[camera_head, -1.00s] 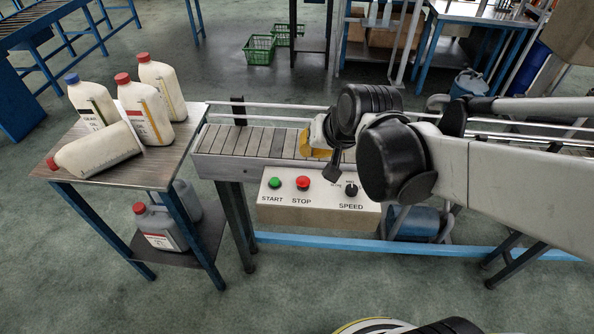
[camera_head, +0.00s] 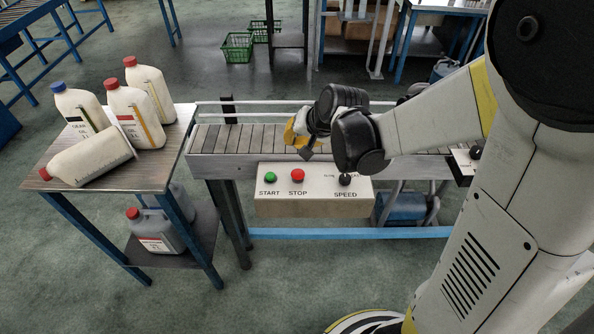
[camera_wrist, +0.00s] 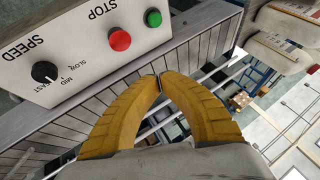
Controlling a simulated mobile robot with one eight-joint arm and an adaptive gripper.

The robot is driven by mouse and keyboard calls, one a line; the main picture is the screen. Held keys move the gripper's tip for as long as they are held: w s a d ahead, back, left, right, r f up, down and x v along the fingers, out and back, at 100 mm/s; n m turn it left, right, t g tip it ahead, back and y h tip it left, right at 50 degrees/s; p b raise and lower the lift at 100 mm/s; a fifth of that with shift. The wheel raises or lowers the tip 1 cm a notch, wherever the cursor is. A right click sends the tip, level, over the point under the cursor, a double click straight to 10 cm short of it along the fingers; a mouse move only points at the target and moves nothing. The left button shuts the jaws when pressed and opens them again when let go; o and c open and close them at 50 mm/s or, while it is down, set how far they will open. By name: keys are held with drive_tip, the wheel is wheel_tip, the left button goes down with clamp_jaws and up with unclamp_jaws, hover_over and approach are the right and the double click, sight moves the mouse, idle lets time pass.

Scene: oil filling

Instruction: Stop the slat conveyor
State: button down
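The slat conveyor (camera_head: 240,140) runs across the middle of the head view. A beige control box (camera_head: 314,203) is on its near side, with a red STOP button (camera_head: 297,175), a green START button (camera_head: 271,177) and a black SPEED knob (camera_head: 345,179). My gripper (camera_head: 296,134) is over the slats, behind the box and apart from the STOP button. In the wrist view, the yellow fingers of my gripper (camera_wrist: 158,80) meet at their tips, with nothing seen between them. The red button (camera_wrist: 119,40) is beyond and left of the tips. Whether the slats move cannot be told.
A small table (camera_head: 150,178) at the left holds several oil bottles (camera_head: 133,115), one lying down, and a grey canister (camera_head: 157,231) below. A rail (camera_head: 290,103) runs along the conveyor's far side. The floor before the box is open at the left.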

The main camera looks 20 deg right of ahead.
sight(295, 172)
drive_tip(key=shift+f+b, duration=3.55)
drive_tip(key=shift+f, duration=0.8)
drive_tip(key=shift+f+b, duration=0.45)
drive_tip(key=shift+f+b, duration=0.45)
drive_tip(key=shift+f, duration=0.05)
drive_tip(key=shift+r, duration=0.1)
drive_tip(key=shift+r+p, duration=0.75)
drive_tip(key=shift+r, duration=0.15)
wheel_tip(295, 172, up, 5)
drive_tip(key=p, duration=0.4)
